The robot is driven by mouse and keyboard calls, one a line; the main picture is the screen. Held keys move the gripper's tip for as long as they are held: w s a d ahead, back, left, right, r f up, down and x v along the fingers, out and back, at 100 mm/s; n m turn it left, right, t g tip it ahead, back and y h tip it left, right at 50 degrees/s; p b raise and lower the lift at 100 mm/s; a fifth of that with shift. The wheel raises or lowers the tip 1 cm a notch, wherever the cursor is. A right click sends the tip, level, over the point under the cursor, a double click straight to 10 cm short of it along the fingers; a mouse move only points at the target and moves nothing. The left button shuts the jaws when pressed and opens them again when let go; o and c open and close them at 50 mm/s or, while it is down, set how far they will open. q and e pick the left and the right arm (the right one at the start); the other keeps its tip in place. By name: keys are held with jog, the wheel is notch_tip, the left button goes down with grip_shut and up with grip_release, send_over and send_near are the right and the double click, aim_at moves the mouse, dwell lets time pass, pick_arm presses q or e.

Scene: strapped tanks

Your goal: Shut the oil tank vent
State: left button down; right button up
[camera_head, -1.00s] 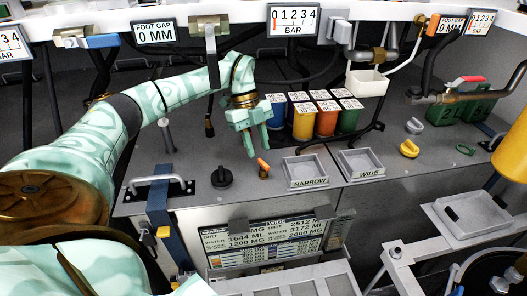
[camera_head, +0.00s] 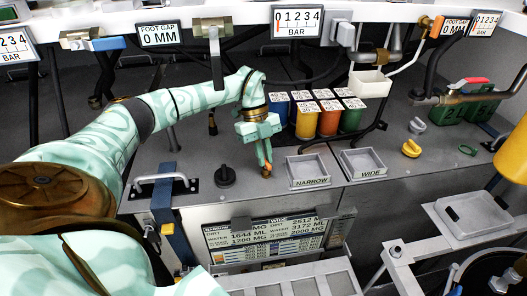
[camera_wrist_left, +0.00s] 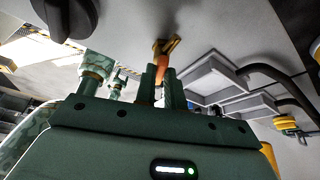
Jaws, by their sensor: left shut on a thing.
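A small brass valve with an orange lever (camera_head: 268,168) stands on the grey deck, left of the NARROW tray. I take it as the vent; I see no label on it. My left gripper (camera_head: 264,158) points down and is shut on the orange lever. In the left wrist view the lever (camera_wrist_left: 160,70) sits between the two green fingers (camera_wrist_left: 161,82), with its brass body (camera_wrist_left: 166,46) beyond the tips. The fingers hide part of the lever. My right gripper is not in view.
A black knob (camera_head: 225,176) sits left of the valve. The NARROW tray (camera_head: 308,184) and WIDE tray (camera_head: 363,174) lie to the right. Several coloured containers (camera_head: 328,121) stand behind. A silver handle (camera_head: 160,180) and blue strap (camera_head: 166,205) are at the left.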

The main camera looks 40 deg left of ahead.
pick_arm(q)
jog(key=m+p, duration=0.2)
jog(key=shift+w+d+r+m+g+y+p, duration=0.1)
jog(key=shift+w+r+m+g+y+p, duration=0.05)
jog(key=shift+r+m+g+y+p, duration=0.2)
jog(key=shift+f+m+g, duration=0.25)
jog(key=shift+m+g, duration=0.1)
jog(key=shift+m, duration=0.4)
jog(key=shift+f, duration=0.1)
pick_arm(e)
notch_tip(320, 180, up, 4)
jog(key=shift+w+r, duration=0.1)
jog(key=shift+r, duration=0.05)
pick_arm(q)
jog(key=c, duration=1.5)
grip_release()
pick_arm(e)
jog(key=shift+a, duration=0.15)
pick_arm(q)
jog(key=v, duration=0.7)
jog(key=shift+w+r+b, duration=0.15)
jog(key=shift+r+b, duration=0.1)
jog(key=shift+b, duration=0.15)
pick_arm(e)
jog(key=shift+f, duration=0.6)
pick_arm(q)
jog(key=shift+f, duration=0.1)
